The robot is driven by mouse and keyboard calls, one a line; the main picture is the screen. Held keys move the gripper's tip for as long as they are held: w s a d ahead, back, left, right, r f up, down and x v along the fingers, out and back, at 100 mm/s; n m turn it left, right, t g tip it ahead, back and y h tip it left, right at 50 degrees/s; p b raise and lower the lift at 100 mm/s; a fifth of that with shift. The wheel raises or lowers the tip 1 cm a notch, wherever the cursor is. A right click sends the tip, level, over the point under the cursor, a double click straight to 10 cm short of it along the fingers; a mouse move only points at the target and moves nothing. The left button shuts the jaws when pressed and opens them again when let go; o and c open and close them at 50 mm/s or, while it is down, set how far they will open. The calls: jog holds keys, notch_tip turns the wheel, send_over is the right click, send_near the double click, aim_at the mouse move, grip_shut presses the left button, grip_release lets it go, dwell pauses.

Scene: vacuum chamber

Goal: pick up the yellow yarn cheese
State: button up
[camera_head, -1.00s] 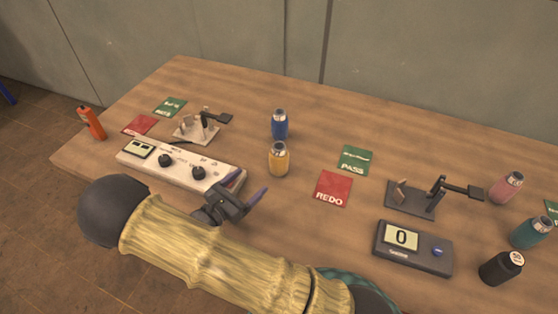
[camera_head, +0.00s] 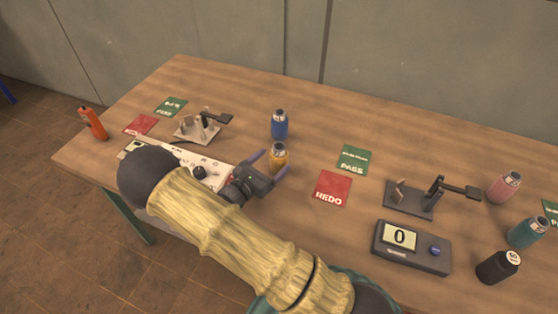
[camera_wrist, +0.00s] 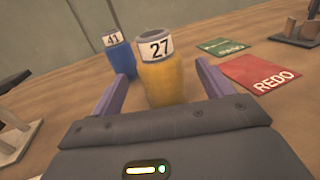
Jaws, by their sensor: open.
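The yellow yarn cheese (camera_head: 278,158) is a small upright yellow cylinder with a pale top, standing on the wooden table near its middle. In the wrist view the yellow yarn cheese (camera_wrist: 161,82) bears a white label reading 27. My gripper (camera_head: 270,164) is open just in front of it, with its purple fingers spread. In the wrist view my gripper (camera_wrist: 157,85) has one finger on each side of the yellow cylinder, which appears between or just beyond the fingertips. I cannot tell how deep between them it is. My gripper hides its lower part in the head view.
A blue cylinder (camera_head: 279,124) labelled 41 stands close behind to the left (camera_wrist: 118,55). A white control box (camera_head: 205,165) lies left of my gripper. Red REDO (camera_head: 333,189) and green PASS (camera_head: 352,160) cards lie flat to the right. A grey display box (camera_head: 411,248) is at front right.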

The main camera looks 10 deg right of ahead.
aim_at(282, 152)
jog(key=x, duration=0.5)
jog(key=shift+w+d+p, duration=0.15)
jog(key=shift+d+p, duration=0.15)
jog(key=shift+p, duration=0.05)
jog(key=c, duration=1.1)
jog(key=shift+r, duration=0.1)
notch_tip(282, 152, up, 10)
jog(key=shift+f, duration=0.1)
